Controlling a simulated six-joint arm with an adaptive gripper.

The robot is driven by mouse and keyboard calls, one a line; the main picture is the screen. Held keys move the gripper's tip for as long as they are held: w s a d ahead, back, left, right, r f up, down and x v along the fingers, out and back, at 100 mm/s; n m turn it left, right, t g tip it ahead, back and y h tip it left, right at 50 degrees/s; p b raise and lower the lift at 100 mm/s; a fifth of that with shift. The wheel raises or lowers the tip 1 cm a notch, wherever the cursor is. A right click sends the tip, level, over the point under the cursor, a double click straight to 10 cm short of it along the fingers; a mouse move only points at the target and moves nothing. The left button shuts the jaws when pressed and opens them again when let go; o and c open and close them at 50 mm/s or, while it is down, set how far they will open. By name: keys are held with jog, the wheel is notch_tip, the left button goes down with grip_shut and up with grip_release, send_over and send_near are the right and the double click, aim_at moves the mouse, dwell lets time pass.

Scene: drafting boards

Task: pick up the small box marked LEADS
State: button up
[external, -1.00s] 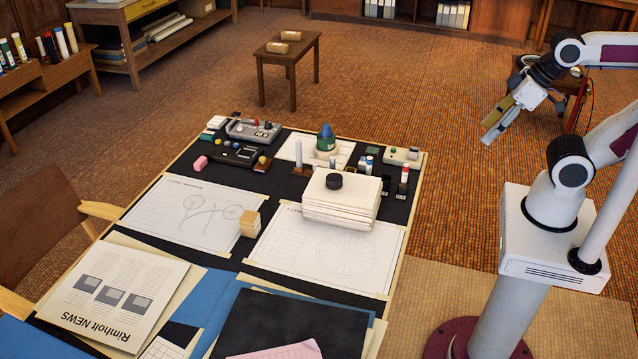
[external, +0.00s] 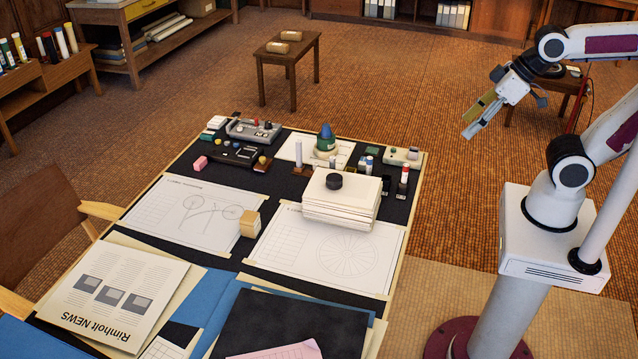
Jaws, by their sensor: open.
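My gripper (external: 467,127) is open and empty. It hangs in the air at the upper right, beyond the table's right edge and apart from everything on it, with its fingers pointing down and left. I cannot read the word LEADS on any box from here. Small box-like items lie among the drafting things at the table's far end, including a dark green one (external: 372,150) at the right and a pink one (external: 200,163) at the left. A pale wooden block or box (external: 250,223) stands between the two drawings.
A paper stack (external: 340,208) with a round black object (external: 334,181) on top stands right of centre. A green and blue conical item (external: 326,140), a white upright cylinder (external: 298,153) and a grey device (external: 254,130) crowd the far end.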

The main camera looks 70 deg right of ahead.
jog(key=w+a+f+t+y, duration=0.15)
jog(key=w+a, duration=0.25)
jog(key=w, duration=0.8)
jog(key=w+a+f+t, duration=0.15)
jog(key=w+a, duration=0.25)
jog(key=w, duration=0.7)
jog(key=w+a+f+t, duration=0.15)
jog(key=w+a, duration=0.25)
jog(key=w, duration=0.8)
jog(key=w+a+f+t, duration=0.2)
jog(key=w+a+f, duration=0.2)
jog(key=w+f, duration=0.7)
jog(key=t+h, duration=0.2)
send_near(248, 216)
jog(key=shift+x, duration=0.95)
jog(key=shift+r, duration=0.15)
jog(key=shift+w, duration=0.1)
jog(key=shift+x, duration=1.25)
jog(key=shift+w, duration=0.1)
